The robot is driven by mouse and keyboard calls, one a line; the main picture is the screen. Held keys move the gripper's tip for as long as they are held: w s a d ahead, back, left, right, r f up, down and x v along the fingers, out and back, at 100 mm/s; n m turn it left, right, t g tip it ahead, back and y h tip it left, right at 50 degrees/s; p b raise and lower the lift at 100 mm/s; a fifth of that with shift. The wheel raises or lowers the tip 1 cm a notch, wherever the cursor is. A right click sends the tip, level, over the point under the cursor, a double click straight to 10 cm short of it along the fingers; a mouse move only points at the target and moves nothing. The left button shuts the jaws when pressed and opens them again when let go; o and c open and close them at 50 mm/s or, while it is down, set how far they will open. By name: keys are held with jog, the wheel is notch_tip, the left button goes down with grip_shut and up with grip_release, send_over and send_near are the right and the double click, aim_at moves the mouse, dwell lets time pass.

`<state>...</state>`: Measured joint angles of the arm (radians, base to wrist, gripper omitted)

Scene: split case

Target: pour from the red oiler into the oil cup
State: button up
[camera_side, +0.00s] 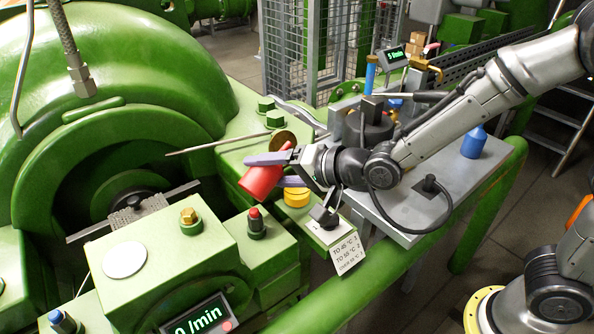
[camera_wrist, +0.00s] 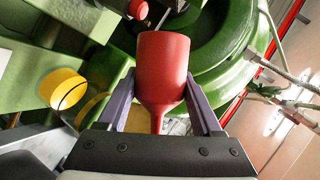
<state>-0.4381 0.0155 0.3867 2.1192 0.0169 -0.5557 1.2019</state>
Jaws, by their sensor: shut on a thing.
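The red oiler (camera_side: 262,180) is held between the purple fingers of my gripper (camera_side: 272,172), tilted, with its wide end toward the lower left in the side view. In the wrist view the oiler (camera_wrist: 163,70) has a wide body that narrows to a thin neck toward my palm. The fingers of my gripper (camera_wrist: 160,108) lie on either side of it. A yellow round cup-like part (camera_side: 297,197) is below and right of the oiler; it also shows at left in the wrist view (camera_wrist: 62,88). I cannot tell whether this is the oil cup.
A brass disc (camera_side: 284,139) stands just behind my gripper. A red-capped fitting (camera_side: 256,222) and a brass fitting (camera_side: 190,217) rise from the green housing. A thin rod (camera_side: 215,143) and a grey bar (camera_side: 135,211) lie left. A blue bottle (camera_side: 474,143) stands on the grey bench.

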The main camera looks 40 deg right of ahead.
jog(key=shift+a+f+m+y, duration=0.15)
jog(key=shift+f+m+y, duration=0.05)
jog(key=shift+m+y, duration=0.3)
dwell(1.8)
jog(key=shift+d+f+m+y, duration=0.3)
jog(key=shift+m+y, duration=0.2)
jog(key=shift+m, duration=0.1)
dwell(1.6)
jog(key=shift+f+m+t+y, duration=0.2)
jog(key=shift+m+t+y, duration=0.1)
jog(key=shift+m, duration=0.3)
dwell(0.8)
jog(key=shift+d+r+m+y, duration=0.1)
jog(key=shift+r+m+y, duration=0.4)
jog(key=shift+r+m, duration=0.25)
dwell(1.4)
